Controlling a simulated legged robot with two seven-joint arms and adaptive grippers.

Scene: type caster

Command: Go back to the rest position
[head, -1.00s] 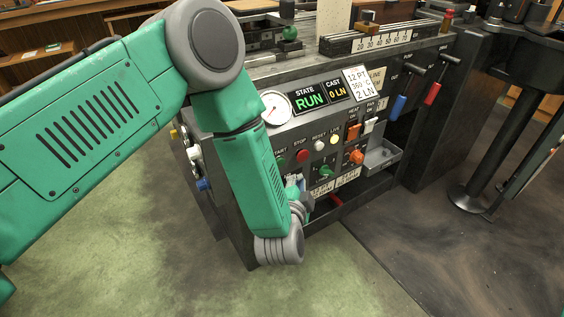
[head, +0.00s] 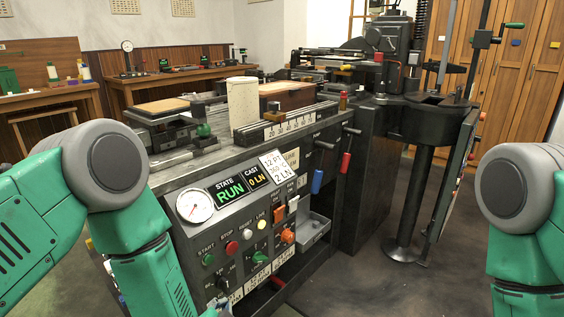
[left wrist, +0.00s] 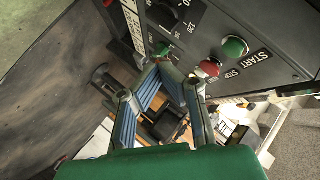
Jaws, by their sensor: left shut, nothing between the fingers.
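The type caster (head: 150,175) stands in front of me, with its control panel (head: 240,215) facing me. The panel display reads RUN and 0 LN. My left arm comes in from the left and bends down in front of the panel's left side. My left gripper (head: 222,308) barely shows at the bottom edge of the head view. In the left wrist view my left gripper (left wrist: 163,64) is shut and empty, its blue-padded fingers meeting near the red STOP button (left wrist: 209,67) and green START button (left wrist: 235,47). My right arm shows at the right edge; its gripper is out of view.
Blue (head: 317,181) and red (head: 346,163) lever handles stick out from the caster's front. A small tray (head: 313,230) juts out below them. A dark column (head: 415,200) stands to the right, with open floor (head: 385,290) before it.

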